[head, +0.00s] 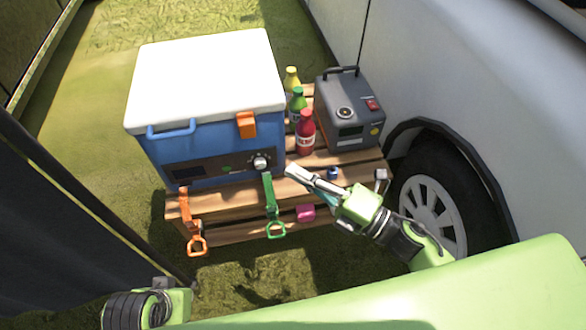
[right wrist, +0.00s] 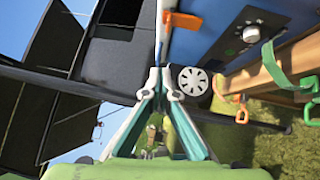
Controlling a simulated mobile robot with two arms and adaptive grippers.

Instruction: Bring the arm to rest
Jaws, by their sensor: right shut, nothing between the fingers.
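My right gripper (head: 292,171) reaches in from the lower right and hangs in front of the wooden pallet table, near the cooler's lower right corner. Its two fingers meet at the tips in the right wrist view (right wrist: 161,78), shut with nothing between them. My left gripper is not in view; only a green and black part of my left arm shows at the bottom left of the head view.
A blue cooler (head: 215,130) with a white lid stands on the wooden table (head: 235,197). Beside it are several bottles (head: 305,132) and a grey power box (head: 350,110). Orange (head: 196,240) and green straps (head: 272,215) hang in front. A white vehicle (head: 450,80) stands right.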

